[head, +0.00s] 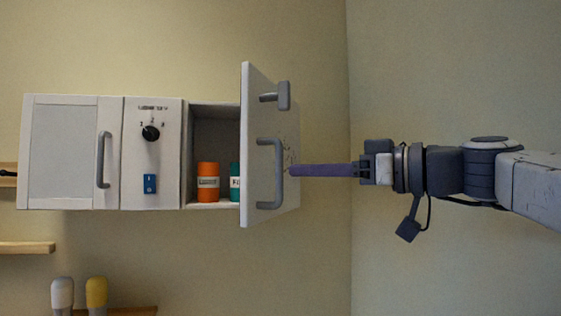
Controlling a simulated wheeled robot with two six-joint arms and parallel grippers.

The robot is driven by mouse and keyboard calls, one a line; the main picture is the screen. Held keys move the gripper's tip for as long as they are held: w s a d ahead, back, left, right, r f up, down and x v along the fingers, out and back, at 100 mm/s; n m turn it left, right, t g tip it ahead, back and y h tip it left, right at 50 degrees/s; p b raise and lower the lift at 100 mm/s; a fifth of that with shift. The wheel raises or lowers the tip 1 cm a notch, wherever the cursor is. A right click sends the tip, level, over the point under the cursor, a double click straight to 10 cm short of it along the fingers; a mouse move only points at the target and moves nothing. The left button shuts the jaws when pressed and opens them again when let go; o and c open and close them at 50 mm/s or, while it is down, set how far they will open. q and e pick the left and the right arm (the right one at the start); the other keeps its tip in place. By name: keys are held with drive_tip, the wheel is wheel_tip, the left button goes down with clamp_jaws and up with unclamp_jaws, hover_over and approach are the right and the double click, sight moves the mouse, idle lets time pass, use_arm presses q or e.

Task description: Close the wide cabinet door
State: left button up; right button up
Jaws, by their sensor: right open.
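The white wall cabinet (150,197) hangs on the left of the head view. Its door (257,120) on the right side stands wide open, swung out toward me, with a grey bar handle (277,175) and a smaller grey hook-like fitting (286,96) on it. My right gripper (292,170) comes in from the right, with its long purple fingers seen edge-on and pointing left at the door. The fingertips are at or very near the door face beside the bar handle; I cannot tell if they touch. The gripper is open and holds nothing. My left gripper is not in view.
An orange jar (208,182) and a partly hidden teal jar (235,182) stand in the open compartment. A panel with a black knob (151,133) and a closed left door (64,150) adjoin it. Wooden shelves (25,247) and two bottles (96,295) sit below. The right wall is bare.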

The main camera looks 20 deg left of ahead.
sight(279, 196)
drive_tip(key=a+p, duration=0.1)
drive_tip(key=a, duration=0.1)
drive_tip(key=a+p, duration=0.1)
drive_tip(key=a, duration=0.1)
drive_tip(key=w+a+p, duration=0.1)
drive_tip(key=a, duration=0.1)
drive_tip(key=shift+w+a, duration=0.1)
drive_tip(key=shift+a, duration=0.15)
clamp_jaws()
idle(1.2)
